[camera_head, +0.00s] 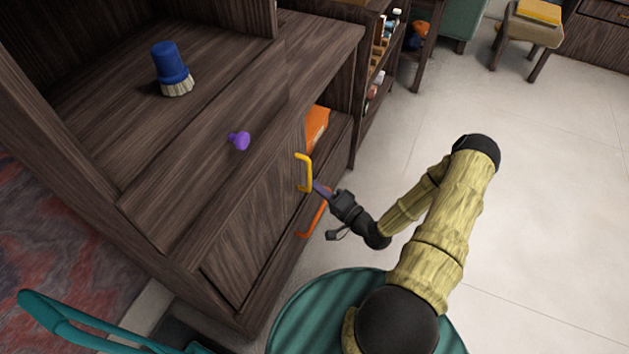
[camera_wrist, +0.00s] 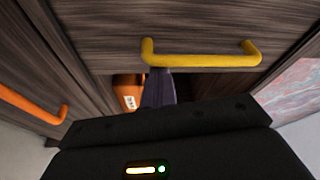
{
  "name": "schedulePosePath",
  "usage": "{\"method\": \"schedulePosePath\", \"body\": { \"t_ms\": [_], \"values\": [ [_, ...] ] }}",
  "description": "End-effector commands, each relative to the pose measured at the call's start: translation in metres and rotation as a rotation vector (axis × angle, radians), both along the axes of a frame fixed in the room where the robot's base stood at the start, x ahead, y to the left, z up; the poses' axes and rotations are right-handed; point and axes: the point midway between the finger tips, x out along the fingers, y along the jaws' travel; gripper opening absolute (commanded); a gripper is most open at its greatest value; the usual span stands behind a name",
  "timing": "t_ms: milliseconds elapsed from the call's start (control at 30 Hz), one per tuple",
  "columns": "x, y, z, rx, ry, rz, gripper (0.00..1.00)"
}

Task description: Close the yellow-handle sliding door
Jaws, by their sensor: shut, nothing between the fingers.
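The yellow handle (camera_head: 305,172) is on a dark wooden sliding door (camera_head: 250,225) in the front of the cabinet. To the right of the door in the head view, the cabinet is open and its inside shows. The handle also shows in the wrist view (camera_wrist: 205,61), as a bar with two bent ends. My gripper (camera_head: 318,187) is shut and empty, with its dark fingers (camera_wrist: 158,88) at the left end of the handle in the wrist view. I cannot tell whether the fingers touch the handle.
An orange object (camera_head: 317,124) with a pale label is inside the open part. An orange handle (camera_head: 313,219) sits lower on the cabinet.

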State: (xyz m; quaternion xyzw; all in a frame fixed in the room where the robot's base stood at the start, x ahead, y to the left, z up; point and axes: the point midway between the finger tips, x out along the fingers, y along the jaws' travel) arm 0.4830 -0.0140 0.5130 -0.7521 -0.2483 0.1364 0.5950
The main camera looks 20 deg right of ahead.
Motion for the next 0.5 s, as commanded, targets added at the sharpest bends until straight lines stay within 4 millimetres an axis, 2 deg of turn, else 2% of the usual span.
{"method": "schedulePosePath", "body": {
  "t_ms": [500],
  "values": [
    [-0.0065, 0.0049, -0.0023, 0.001, 0.009, 0.013, 0.00]
  ]
}}
